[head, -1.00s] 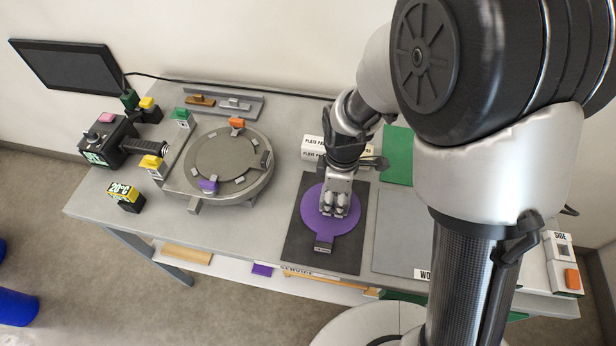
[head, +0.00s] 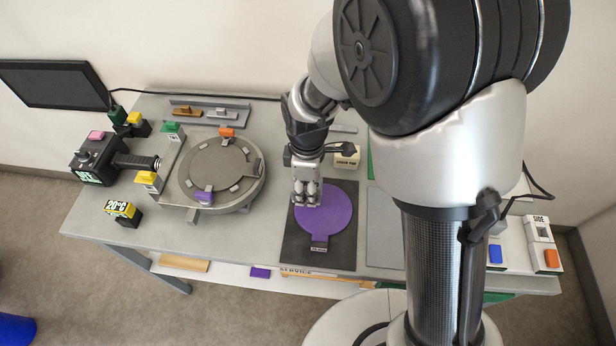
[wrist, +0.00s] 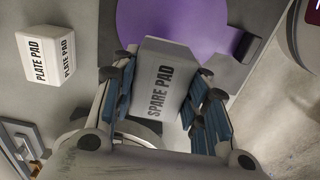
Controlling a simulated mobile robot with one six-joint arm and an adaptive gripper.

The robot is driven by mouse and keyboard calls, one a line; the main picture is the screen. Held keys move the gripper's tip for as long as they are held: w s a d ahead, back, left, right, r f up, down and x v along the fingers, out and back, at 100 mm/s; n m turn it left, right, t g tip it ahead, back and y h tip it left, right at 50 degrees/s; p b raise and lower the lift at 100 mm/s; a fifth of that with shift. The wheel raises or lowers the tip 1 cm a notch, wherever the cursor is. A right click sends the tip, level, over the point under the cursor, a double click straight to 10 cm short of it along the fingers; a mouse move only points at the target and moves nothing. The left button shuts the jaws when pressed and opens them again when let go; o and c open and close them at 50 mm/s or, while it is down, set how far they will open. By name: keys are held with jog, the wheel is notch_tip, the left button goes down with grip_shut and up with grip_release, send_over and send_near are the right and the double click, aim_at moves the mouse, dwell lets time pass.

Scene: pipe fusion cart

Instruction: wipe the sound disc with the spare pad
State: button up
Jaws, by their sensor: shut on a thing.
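My gripper (head: 306,200) is shut on the spare pad (wrist: 165,85), a pale block lettered SPARE PAD. In the wrist view the pad sits between both blue-padded fingers. A flat purple disc (head: 328,214) with a tab lies on a dark mat (head: 340,258); the tab's label is too small to read. The disc also shows in the wrist view (wrist: 175,25), partly covered by the pad. In the head view my gripper is over the disc's left edge. I cannot tell whether the pad touches the disc.
The plate pad (wrist: 46,57), a white block, stands near the mat. A round grey fixture (head: 222,168) with coloured clamps is to the left. A yellow and black 20°C box (head: 123,212) stands at the table's left. A grey mat (head: 383,230) is to the right, partly behind my arm.

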jog(key=shift+r+p, duration=1.25)
jog(key=shift+r, duration=0.65)
jog(key=shift+d, duration=0.1)
